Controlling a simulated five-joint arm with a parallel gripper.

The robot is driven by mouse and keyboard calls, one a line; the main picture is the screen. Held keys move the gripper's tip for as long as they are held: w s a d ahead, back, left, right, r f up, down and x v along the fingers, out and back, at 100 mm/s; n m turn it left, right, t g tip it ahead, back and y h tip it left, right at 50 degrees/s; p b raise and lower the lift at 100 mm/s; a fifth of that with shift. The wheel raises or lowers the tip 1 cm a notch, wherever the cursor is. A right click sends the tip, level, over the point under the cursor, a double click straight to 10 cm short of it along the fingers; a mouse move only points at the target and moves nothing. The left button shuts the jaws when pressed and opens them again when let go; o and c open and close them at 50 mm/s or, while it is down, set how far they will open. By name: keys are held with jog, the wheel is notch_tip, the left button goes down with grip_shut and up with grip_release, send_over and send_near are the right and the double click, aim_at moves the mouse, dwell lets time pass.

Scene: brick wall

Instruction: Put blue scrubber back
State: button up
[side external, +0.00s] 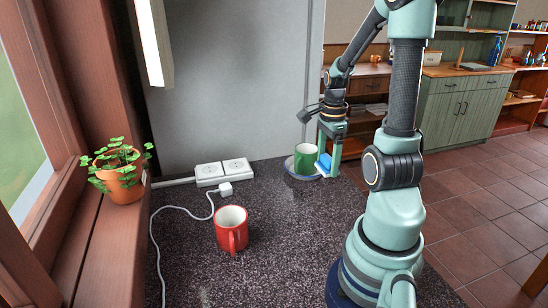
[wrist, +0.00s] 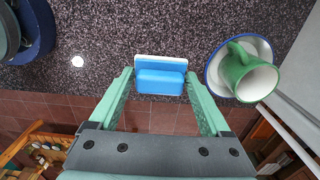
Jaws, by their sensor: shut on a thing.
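The blue scrubber (wrist: 160,80), with a blue body and a white layer along one edge, sits between the fingertips of my gripper (wrist: 158,85) in the wrist view. My gripper is shut on it. In the side view my gripper (side external: 327,160) points down at the far right of the dark counter, and the scrubber (side external: 324,163) shows small and blue there, just right of a green mug. From these views I cannot tell whether the scrubber touches the counter.
The green mug (side external: 308,157) stands on a blue-rimmed plate (side external: 290,169) close beside my gripper. A red mug (side external: 232,230), a white socket strip (side external: 222,172) with a cable and a potted plant (side external: 121,183) are further left. The counter (side external: 280,220) has clear room in the middle.

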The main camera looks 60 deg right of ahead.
aim_at(323, 204)
notch_tip(323, 204, down, 11)
jog(key=shift+f, duration=0.2)
dwell(0.4)
jog(key=shift+f, duration=0.1)
jog(key=o, duration=1)
